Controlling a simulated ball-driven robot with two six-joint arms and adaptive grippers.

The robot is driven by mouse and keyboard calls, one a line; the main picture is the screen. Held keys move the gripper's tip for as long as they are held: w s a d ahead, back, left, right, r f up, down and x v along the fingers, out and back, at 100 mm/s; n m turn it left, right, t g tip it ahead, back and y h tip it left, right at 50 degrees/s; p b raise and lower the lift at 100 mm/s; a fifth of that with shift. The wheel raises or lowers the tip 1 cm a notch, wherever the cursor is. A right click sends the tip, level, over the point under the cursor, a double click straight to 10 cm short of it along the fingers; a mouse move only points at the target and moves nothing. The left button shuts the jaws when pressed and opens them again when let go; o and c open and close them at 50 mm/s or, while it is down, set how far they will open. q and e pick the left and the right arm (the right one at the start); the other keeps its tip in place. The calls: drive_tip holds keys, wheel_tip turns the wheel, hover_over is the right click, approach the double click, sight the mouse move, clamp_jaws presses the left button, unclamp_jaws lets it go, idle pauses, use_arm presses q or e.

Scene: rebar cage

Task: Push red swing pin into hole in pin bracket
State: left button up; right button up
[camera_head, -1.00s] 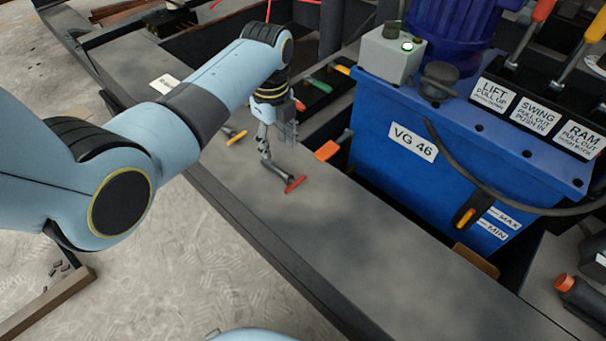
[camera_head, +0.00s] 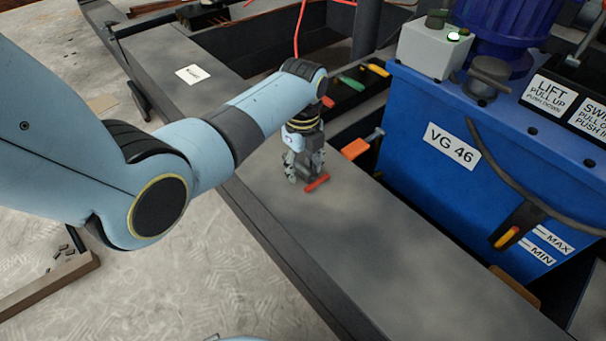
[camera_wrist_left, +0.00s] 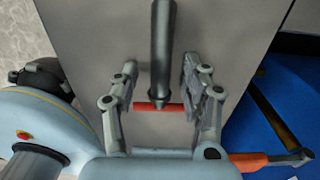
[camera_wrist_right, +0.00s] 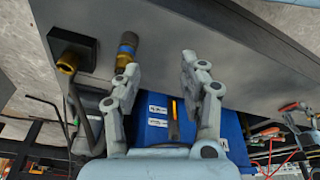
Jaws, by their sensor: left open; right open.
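The red swing pin (camera_head: 317,184), a grey rod with a red cross handle, lies on the grey beam top (camera_head: 345,230). My left gripper (camera_head: 306,179) is low over the beam at the pin. In the left wrist view the pin's grey shaft (camera_wrist_left: 162,45) and red handle (camera_wrist_left: 158,107) lie between the spread fingers of my left gripper (camera_wrist_left: 158,80). Contact cannot be told. My right gripper (camera_wrist_right: 158,72) is open and empty in the right wrist view, and outside the head view. I cannot make out the pin bracket or its hole for certain.
The blue VG 46 tank (camera_head: 420,185) stands right of the beam. An orange-handled pin (camera_head: 355,149) sticks out between them. Green (camera_head: 351,83) and yellow (camera_head: 377,70) handles lie in a dark recess behind the gripper. The near beam top is clear. A blue-collared fitting (camera_wrist_right: 127,46) is near the right gripper.

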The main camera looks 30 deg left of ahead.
sight(307, 170)
use_arm(q)
drive_tip(key=shift+r, duration=0.1)
clamp_jaws()
drive_tip(key=shift+r, duration=0.15)
use_arm(e)
drive_tip(key=shift+r, duration=0.15)
